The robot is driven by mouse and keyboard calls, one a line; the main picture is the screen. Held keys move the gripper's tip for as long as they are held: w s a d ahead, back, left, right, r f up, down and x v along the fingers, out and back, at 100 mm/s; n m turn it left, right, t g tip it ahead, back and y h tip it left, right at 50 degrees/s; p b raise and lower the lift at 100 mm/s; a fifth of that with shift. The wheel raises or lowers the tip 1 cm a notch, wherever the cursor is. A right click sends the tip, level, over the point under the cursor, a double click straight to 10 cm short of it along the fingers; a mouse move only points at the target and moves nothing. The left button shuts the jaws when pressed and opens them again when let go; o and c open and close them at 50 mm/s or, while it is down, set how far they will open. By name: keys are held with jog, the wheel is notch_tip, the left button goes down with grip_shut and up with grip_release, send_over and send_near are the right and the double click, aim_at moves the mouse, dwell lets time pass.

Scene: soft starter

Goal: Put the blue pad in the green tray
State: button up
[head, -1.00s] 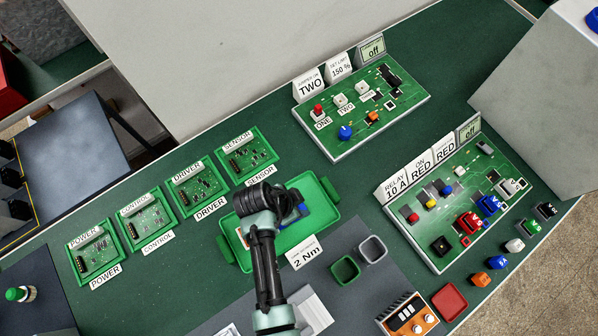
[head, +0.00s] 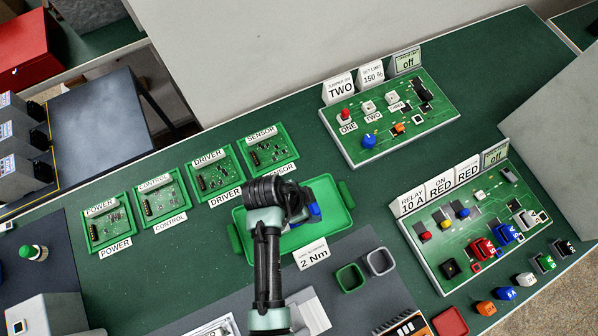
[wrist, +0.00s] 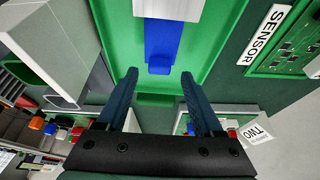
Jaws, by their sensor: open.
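The green tray (head: 335,190) lies on the green bench in the middle of the head view. A blue piece (head: 314,211), which looks like the blue pad, shows in the tray beside my wrist, partly hidden by it. In the wrist view the blue pad (wrist: 162,42) lies on the floor of the green tray (wrist: 115,30), with a pale grey-white piece (wrist: 168,9) at its far end. My gripper (wrist: 158,80) is open above the tray, its two fingers apart and nothing between them. The pad is beyond the fingertips; whether they touch it cannot be told.
A "2 Nm" card (head: 312,254) and small green (head: 350,278) and grey (head: 380,262) bins stand near the tray. Several labelled circuit boards (head: 210,178) lie left of it. Two control panels (head: 390,130) (head: 470,225) stand to the right.

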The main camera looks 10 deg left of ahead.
jog(key=v, duration=0.9)
jog(key=w+r+n+t+y, duration=0.15)
jog(key=w+r+t, duration=0.25)
jog(key=w+r, duration=0.45)
jog(key=w+r+n+t, duration=0.2)
jog(key=w+r+t, duration=0.25)
jog(key=r, duration=0.65)
jog(key=w+r+n+t+y, duration=0.1)
jog(key=w+r+n+t, duration=0.15)
jog(key=w+r, duration=0.6)
notch_tip(320, 180, up, 19)
jog(key=s+d+n+t, duration=0.2)
jog(key=s+t, duration=0.1)
jog(key=t, duration=0.3)
jog(key=s+r+n+t, duration=0.1)
jog(key=s+r+t, duration=0.1)
jog(key=s+r, duration=0.2)
jog(key=s+d+r+n+t+y, duration=0.1)
jog(key=s+r+t, duration=0.2)
jog(key=r, duration=0.7)
jog(key=s+d+r+n+t, duration=0.1)
jog(key=s+r+t, duration=0.2)
jog(key=s+r, duration=0.2)
jog(key=shift+r+n, duration=0.4)
jog(key=shift+r, duration=0.55)
jog(key=shift+d, duration=0.1)
